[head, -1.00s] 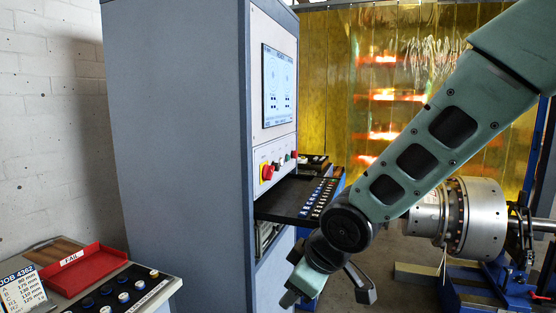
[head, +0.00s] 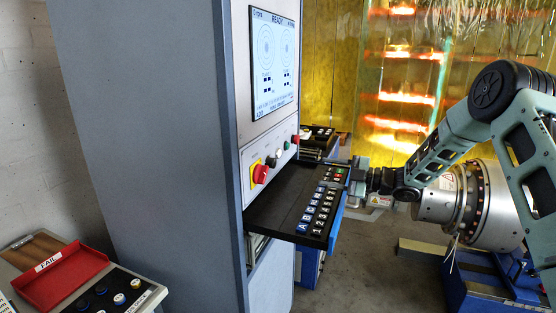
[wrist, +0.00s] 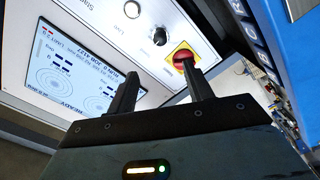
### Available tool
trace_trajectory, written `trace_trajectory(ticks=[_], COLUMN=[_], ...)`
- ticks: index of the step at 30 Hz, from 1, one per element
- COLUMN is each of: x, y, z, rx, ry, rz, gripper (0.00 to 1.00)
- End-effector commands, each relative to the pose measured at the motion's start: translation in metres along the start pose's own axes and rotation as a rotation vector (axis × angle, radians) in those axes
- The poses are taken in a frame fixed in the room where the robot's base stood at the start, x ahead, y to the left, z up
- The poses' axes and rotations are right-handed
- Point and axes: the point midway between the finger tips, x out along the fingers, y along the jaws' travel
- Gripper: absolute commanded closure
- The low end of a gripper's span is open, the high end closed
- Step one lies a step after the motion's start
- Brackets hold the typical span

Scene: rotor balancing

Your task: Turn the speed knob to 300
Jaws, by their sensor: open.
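The black knob (head: 279,153) is on the cabinet's front panel below the screen, between a red switch on a yellow plate and a white button. It also shows in the wrist view (wrist: 160,36), where its setting is too small to read. My gripper (head: 358,167) is beyond the outer edge of the keyboard shelf, to the right of the knob and apart from it. In the wrist view my gripper (wrist: 160,68) is open and empty, its two fingers pointing towards the panel. The screen (head: 274,65) shows READY and what looks like 0 rpm.
The red switch (head: 260,172) sits close to the knob. The keyboard shelf (head: 275,214) juts out below the panel. The metal rotor (head: 470,203) stands on a blue machine to the right. A red FAIL tray (head: 62,275) lies at the lower left.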

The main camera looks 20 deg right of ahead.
Motion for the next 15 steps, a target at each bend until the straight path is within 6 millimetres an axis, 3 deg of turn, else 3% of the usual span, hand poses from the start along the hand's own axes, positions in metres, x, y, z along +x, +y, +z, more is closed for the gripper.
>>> trace_trajectory(ticks=[15], x=[0.107], y=[0.003], z=[-0.003], rx=[0.004], ry=[0.000], rz=[0.000], gripper=[0.49])
